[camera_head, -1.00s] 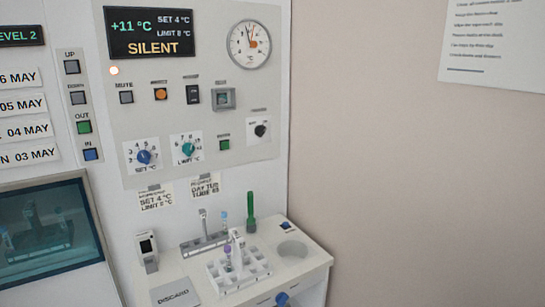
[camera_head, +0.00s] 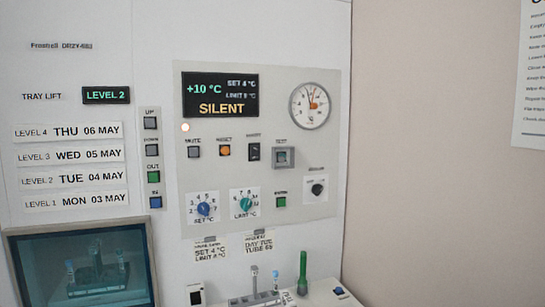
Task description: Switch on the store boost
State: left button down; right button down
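The store's control panel (camera_head: 262,222) is on the white wall unit in the middle of the head view. Its display (camera_head: 218,95) reads +10 °C, SET 4 °C and SILENT. A black rocker switch (camera_head: 254,152) sits between the orange button (camera_head: 224,151) and a framed square button (camera_head: 283,157); the rocker's label is too small to read surely, and its position is unclear. A green button (camera_head: 281,202) and a black rotary knob (camera_head: 318,189) are lower right. I cannot tell which control is the boost. Neither gripper is in view.
Blue SET (camera_head: 204,209) and teal LIMIT (camera_head: 244,204) dials are on the panel, with a round gauge (camera_head: 310,106) above right. Tray lift buttons (camera_head: 153,177) are left, above a window (camera_head: 82,273). Below, a shelf holds a green-capped tube (camera_head: 302,272).

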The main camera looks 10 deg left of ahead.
aim_at(254, 149)
jog(key=i+l, duration=0.2)
jog(key=l, duration=0.2)
jog(key=i+l, duration=0.2)
jog(key=l, duration=0.15)
jog(key=i+l, duration=0.2)
jog(key=l, duration=0.2)
jog(key=k+j+u, duration=0.1)
jog(key=j, duration=0.25)
jog(key=k+j+u, duration=0.1)
jog(key=k+j, duration=0.2)
jog(key=j+u, duration=0.1)
jog(key=j, duration=0.15)
jog(key=i+l+z, duration=0.15)
jog(key=l, duration=0.3)
jog(key=i+l+z, duration=0.15)
jog(key=i+l, duration=0.15)
jog(key=l, duration=0.15)
